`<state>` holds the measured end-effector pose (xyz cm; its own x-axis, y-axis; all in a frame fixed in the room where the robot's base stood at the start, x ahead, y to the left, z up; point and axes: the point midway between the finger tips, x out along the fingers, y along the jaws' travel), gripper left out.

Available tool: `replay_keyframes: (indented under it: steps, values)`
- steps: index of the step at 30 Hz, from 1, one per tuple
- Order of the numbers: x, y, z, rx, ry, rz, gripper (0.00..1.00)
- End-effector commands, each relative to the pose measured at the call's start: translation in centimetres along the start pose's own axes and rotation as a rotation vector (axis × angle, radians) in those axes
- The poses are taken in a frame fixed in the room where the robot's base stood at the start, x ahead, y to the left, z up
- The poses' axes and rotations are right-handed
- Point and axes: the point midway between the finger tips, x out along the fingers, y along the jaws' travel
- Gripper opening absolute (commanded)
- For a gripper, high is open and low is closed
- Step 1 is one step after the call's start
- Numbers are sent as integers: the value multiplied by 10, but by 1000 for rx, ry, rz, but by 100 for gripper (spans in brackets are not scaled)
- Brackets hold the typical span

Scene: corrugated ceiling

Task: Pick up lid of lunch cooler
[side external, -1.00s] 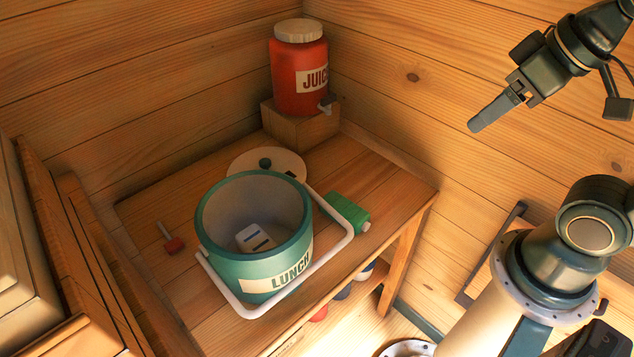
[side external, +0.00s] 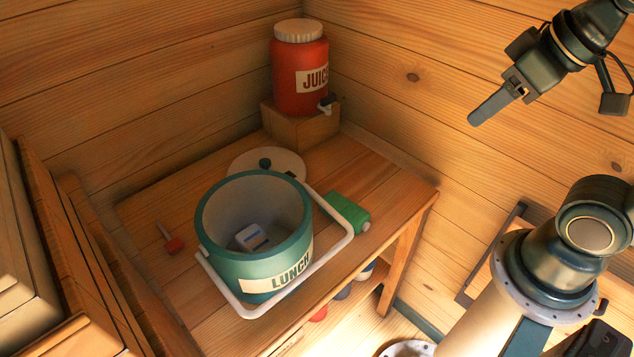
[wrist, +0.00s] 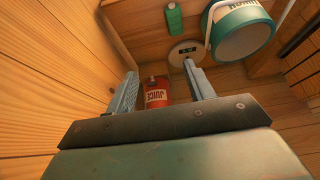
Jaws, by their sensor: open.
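The lid of the lunch cooler is a round cream disc (side external: 284,163) with a dark green knob. It lies on the wooden table behind the cooler, partly hidden by the cooler's rim. In the wrist view the lid (wrist: 180,50) shows beyond the fingertips, near the right finger. The lunch cooler (side external: 222,262) is a teal open bucket with a white handle and a LUNCH label. A small pale block with a dark marking lies inside it. My gripper (side external: 490,108) is open and empty, high at the upper right, well away from the lid; its fingers also show in the wrist view (wrist: 164,80).
A red juice jug (side external: 290,85) stands on a wooden block (side external: 300,125) behind the lid. A green bottle (side external: 347,210) lies right of the cooler. Wooden walls enclose the corner. Bare tabletop (side external: 380,180) shows at right.

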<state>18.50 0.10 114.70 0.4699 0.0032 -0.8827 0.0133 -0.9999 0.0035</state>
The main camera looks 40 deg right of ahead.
Motion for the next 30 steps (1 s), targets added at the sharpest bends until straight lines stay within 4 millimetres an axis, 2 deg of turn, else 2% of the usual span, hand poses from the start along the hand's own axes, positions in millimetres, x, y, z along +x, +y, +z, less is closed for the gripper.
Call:
replay_keyframes:
  steps: [5,14,23,30]
  values:
    - [4,-3,-22,-39,-13,-11,53]
    - [24,-11,-82,-154,-37,-47,53]
    - [62,-20,-141,-272,-60,-92,53]
    - [103,-28,-183,-362,-73,-132,53]
